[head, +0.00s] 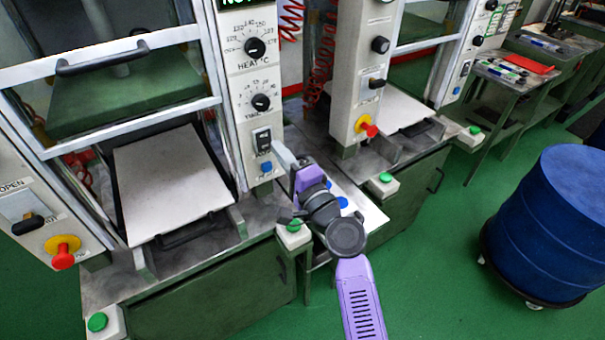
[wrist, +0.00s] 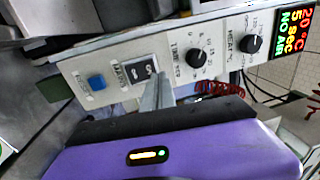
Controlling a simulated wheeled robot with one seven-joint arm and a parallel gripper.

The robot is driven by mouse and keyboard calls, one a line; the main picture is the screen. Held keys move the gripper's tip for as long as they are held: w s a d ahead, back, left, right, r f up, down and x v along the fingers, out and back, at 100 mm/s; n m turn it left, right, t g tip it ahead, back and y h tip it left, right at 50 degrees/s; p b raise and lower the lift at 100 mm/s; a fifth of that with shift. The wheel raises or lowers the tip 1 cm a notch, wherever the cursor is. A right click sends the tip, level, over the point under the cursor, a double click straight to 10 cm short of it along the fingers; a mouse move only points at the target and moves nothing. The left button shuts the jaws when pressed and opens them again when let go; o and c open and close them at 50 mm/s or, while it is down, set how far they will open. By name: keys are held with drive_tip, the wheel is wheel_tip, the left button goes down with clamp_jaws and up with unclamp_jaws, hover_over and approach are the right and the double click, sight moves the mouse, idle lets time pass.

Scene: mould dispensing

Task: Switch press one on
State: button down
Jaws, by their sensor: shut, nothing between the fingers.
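The nearer press has a white control panel (head: 252,80) on the right side of its frame. A black rocker switch (head: 262,139) sits low on the panel, below two black knobs. It also shows in the wrist view (wrist: 139,69), just beyond the fingertips. My gripper (head: 279,153) is shut and empty, its fingers pointing at the panel close to the switch. In the wrist view my gripper's fingers (wrist: 156,94) reach up to the switch's lower right edge. I cannot tell whether they touch it. The display (wrist: 293,45) is lit and reads 20 °C, 5 sec, NO AIR.
A blue button (wrist: 97,82) sits beside the switch. The heat knob (head: 255,47) and time knob (head: 261,102) are above it. A second press panel (head: 366,75) stands to the right. A blue drum (head: 553,225) is on the green floor at the right.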

drive_tip(key=s+d+r, duration=0.1)
drive_tip(key=s+d, duration=0.3)
drive_tip(key=s, duration=0.3)
drive_tip(key=shift+d, duration=0.35)
drive_tip(key=shift+r, duration=0.1)
